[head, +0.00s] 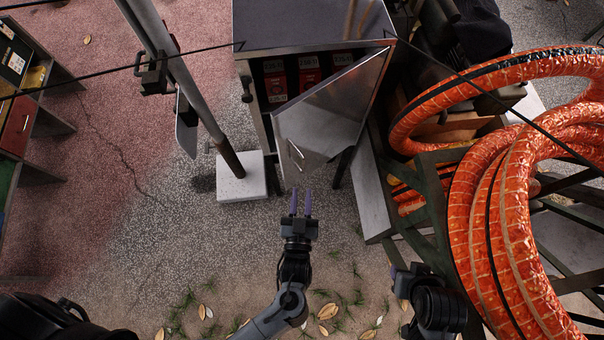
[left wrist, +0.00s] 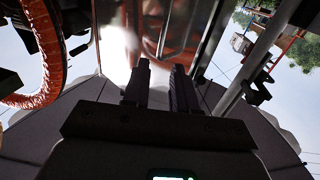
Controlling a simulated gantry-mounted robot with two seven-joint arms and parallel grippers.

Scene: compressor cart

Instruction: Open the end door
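The end door (head: 325,115) is a shiny metal panel on the end of the grey cabinet (head: 305,22). It stands partly open, swung out from its right edge, with red items showing behind it. A thin bar handle (head: 296,154) is on its face near the lower left. My left gripper (head: 300,202) is just in front of the door's lower edge, its two purple fingers apart with nothing between them. In the left wrist view the fingers (left wrist: 161,85) point at a reflective surface, likely the door (left wrist: 170,30). Part of my right arm shows at lower right; its fingers are not visible.
A grey pole on a white block (head: 242,180) stands left of the door. Thick orange hoses (head: 500,210) and a dark frame fill the right side. Shelves (head: 22,120) stand at far left. The ground between shelves and pole is open.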

